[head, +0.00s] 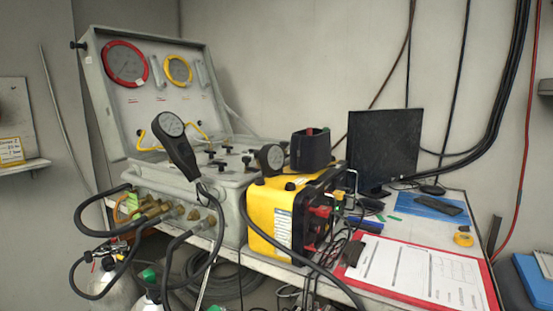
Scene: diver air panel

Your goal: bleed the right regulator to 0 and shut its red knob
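At lower left, a metal regulator fitting with hoses (108,252) sits on top of a pale cylinder (98,288). A green knob (149,275) shows to its right, low down. I cannot tell which fitting is the right regulator, and its red knob is not clearly seen. Neither gripper is in view.
A yellow box (268,215) stands at the middle of the bench beside the case. To its right are a monitor (383,147), a red clipboard with papers (420,272) and a yellow tape roll (463,239). Black hoses loop in front of the bench edge.

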